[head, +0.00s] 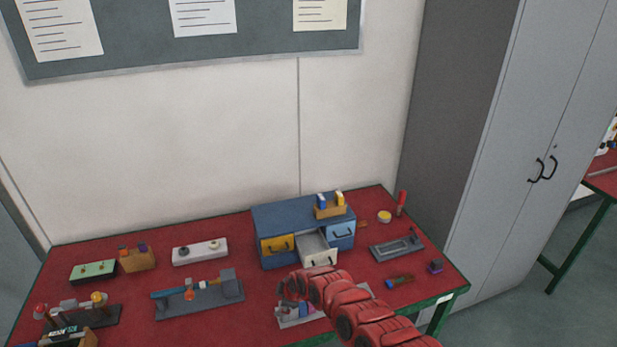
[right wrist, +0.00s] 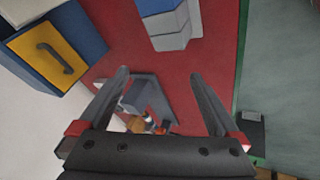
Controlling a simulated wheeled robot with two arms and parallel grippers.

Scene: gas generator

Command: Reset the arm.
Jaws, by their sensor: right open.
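My right arm (head: 375,325) reaches in from the lower right of the head view, its red links ending just in front of the drawer cabinet. My right gripper (right wrist: 160,95) shows in the right wrist view with its two dark fingers wide apart. Nothing is held between them; it hangs above the red table. A grey fixture with small coloured parts (right wrist: 148,98) lies below, seen between the fingers. The right fingertips are hard to make out in the head view. My left gripper is not in view.
The blue cabinet (head: 275,217) has a yellow drawer (head: 278,246) and a pulled-out white drawer (head: 318,258). A tray (head: 300,322) lies partly behind my right arm. Several fixtures stand left on the red table (head: 130,290). A grey locker (head: 505,150) stands right.

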